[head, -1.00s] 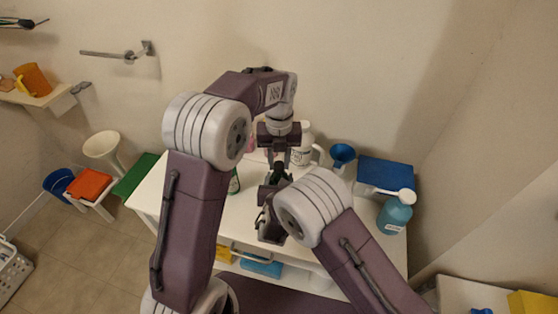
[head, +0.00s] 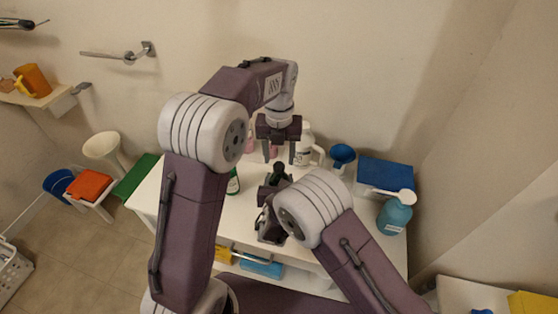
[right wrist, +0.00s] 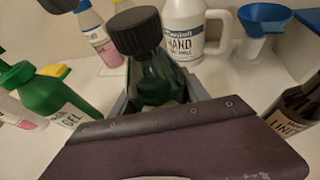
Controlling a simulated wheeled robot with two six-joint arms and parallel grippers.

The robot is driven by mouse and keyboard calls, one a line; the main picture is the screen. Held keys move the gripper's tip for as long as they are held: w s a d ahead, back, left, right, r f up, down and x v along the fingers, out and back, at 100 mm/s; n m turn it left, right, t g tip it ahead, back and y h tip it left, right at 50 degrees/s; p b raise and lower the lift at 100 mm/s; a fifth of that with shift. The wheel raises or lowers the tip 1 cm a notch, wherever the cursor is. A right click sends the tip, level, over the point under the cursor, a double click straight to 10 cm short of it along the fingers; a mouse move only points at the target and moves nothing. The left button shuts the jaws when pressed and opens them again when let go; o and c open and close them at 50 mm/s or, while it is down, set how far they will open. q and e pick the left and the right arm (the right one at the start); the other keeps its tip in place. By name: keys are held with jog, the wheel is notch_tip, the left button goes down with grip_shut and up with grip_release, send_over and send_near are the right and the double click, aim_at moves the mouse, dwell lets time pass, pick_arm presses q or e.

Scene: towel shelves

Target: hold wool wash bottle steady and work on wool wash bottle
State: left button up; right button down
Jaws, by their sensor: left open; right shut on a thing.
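The wool wash bottle, as I take it, is dark green with a black cap (head: 278,168). In the right wrist view the green bottle (right wrist: 152,78) stands in front of the camera, cap on, its label hidden. My right gripper (head: 272,190) is shut on it above the white table; my own gripper body covers its lower part. My left gripper (head: 279,158) is above the cap, pointing down, open and empty, its fingers spread apart. I cannot tell exactly how far it is above the cap.
A white jug (right wrist: 186,30), a blue funnel (head: 342,154), a blue box (head: 385,174) and a teal bottle (head: 394,213) stand at the back and right of the table (head: 335,225). A green gel bottle (right wrist: 45,92) is at left; a dark bottle (right wrist: 295,98) is at right.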

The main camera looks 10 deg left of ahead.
pick_arm(q)
jog(key=shift+r, duration=0.95)
